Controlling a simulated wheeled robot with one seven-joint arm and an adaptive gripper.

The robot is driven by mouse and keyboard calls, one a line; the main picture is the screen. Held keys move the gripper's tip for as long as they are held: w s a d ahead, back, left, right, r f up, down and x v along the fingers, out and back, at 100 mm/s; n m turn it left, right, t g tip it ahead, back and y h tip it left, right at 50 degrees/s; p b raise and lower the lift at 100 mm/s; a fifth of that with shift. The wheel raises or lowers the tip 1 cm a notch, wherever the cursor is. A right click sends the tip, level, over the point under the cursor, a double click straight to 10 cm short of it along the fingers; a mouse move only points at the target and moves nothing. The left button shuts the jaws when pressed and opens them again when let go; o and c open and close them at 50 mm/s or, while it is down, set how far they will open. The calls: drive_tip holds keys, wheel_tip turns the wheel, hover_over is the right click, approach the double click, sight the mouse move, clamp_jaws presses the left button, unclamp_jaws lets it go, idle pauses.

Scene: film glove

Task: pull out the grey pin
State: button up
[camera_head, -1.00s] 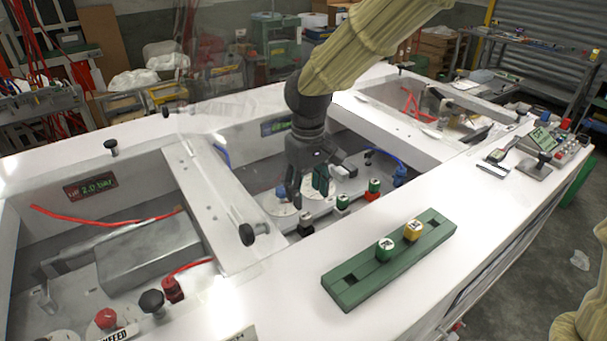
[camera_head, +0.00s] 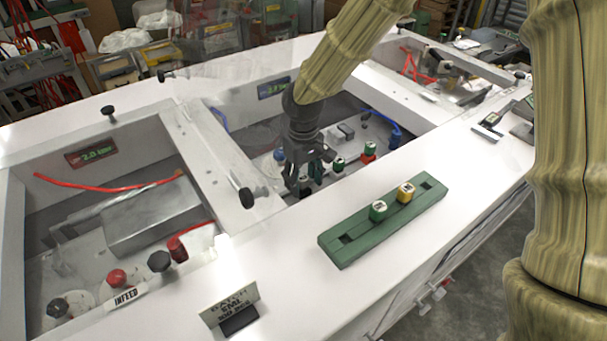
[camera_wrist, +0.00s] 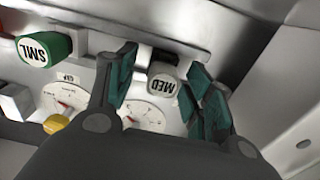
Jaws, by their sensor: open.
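My gripper (camera_head: 303,180) reaches down into the middle bay of the white bench, its fingers open. In the wrist view the grey pin (camera_wrist: 163,88), marked MED, stands between the two teal-padded fingers of my gripper (camera_wrist: 162,66). A gap shows on at least its right side; whether the left finger touches it I cannot tell. In the head view the grey pin is mostly hidden by my gripper. A green pin (camera_wrist: 45,50) marked SML stands to the left in the wrist view, outside the fingers.
A green slotted rack (camera_head: 335,248) on the bench top holds a green pin (camera_head: 378,210) and a yellow pin (camera_head: 405,192). Another green pin (camera_head: 338,163) and a red-based pin (camera_head: 369,151) stand beside my gripper. A clear panel and black knob (camera_head: 246,198) lie left.

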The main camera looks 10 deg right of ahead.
sight(304, 178)
drive_tip(key=shift+s+r, duration=0.2)
drive_tip(key=shift+s, duration=0.1)
drive_tip(key=shift+c, duration=0.8)
drive_tip(key=shift+w+f, duration=0.1)
drive_tip(key=shift+w, duration=0.1)
drive_tip(key=c, duration=0.9)
drive_tip(key=shift+c, duration=0.3)
drive_tip(key=shift+r+p, duration=0.5)
drive_tip(key=shift+r, duration=0.05)
drive_tip(key=shift+r+p, duration=1.55)
drive_tip(key=shift+r, duration=0.3)
drive_tip(key=shift+r, duration=0.1)
drive_tip(key=shift+r, duration=0.1)
drive_tip(key=shift+r+p, duration=0.45)
drive_tip(key=shift+r, duration=0.95)
